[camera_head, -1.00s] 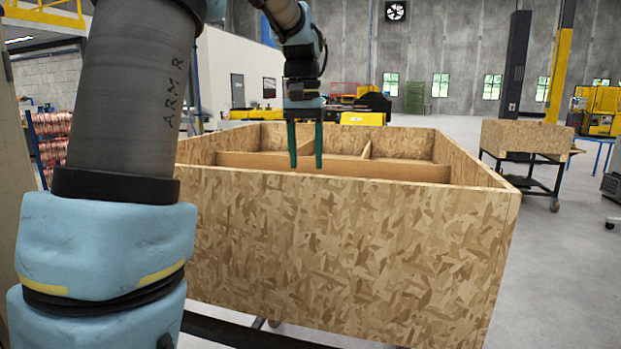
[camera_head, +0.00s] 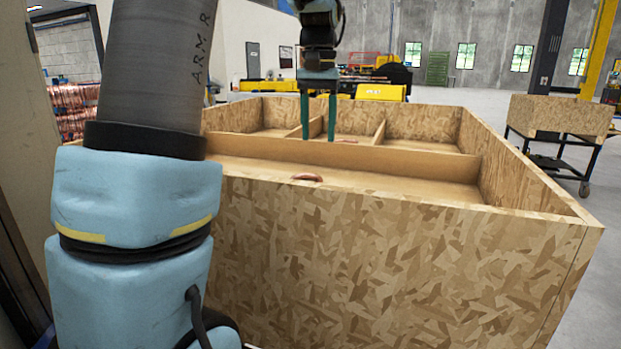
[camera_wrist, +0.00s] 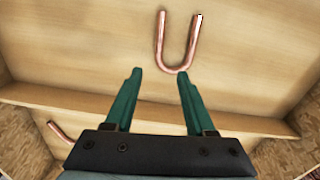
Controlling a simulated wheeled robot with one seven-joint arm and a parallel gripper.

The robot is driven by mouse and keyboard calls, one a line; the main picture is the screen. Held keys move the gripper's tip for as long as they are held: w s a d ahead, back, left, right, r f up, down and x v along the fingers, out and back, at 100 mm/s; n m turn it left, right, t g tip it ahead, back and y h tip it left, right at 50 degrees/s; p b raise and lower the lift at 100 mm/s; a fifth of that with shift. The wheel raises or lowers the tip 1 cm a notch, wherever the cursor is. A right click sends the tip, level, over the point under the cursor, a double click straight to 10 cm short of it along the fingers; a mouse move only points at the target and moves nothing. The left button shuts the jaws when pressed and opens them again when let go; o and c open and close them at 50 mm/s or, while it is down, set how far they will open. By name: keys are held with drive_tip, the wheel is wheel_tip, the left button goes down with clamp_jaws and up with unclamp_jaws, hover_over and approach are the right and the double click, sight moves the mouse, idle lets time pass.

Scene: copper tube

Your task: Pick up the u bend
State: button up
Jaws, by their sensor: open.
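A copper u bend (camera_wrist: 178,66) lies flat on the wooden floor of the box in the wrist view, its curve facing my gripper and its two legs pointing away. My gripper (camera_wrist: 159,74) is open and empty, with green fingers apart; in that picture the u bend's curve is just beyond the fingertips. In the head view my gripper (camera_head: 318,138) hangs over the box near its long inner divider. The curved top of a copper piece (camera_head: 306,177) shows in the front compartment, mostly hidden by the front wall.
The chipboard box (camera_head: 390,260) has a long divider (camera_head: 400,161) and shorter cross dividers behind it. Another copper piece (camera_wrist: 60,132) lies across the divider in the wrist view. A smaller box on a cart (camera_head: 560,114) stands at right, and copper stock (camera_head: 73,105) at left.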

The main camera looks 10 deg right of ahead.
drive_tip(key=p, duration=0.1)
hover_over(318, 181)
wheel_tip(318, 181, down, 5)
drive_tip(key=shift+w+f, duration=0.1)
drive_tip(key=shift+w, duration=0.05)
drive_tip(key=f, duration=0.1)
drive_tip(key=f+p, duration=0.2)
drive_tip(key=f, duration=0.1)
drive_tip(key=shift+s, duration=0.25)
drive_tip(key=shift+f, duration=0.65)
clamp_jaws()
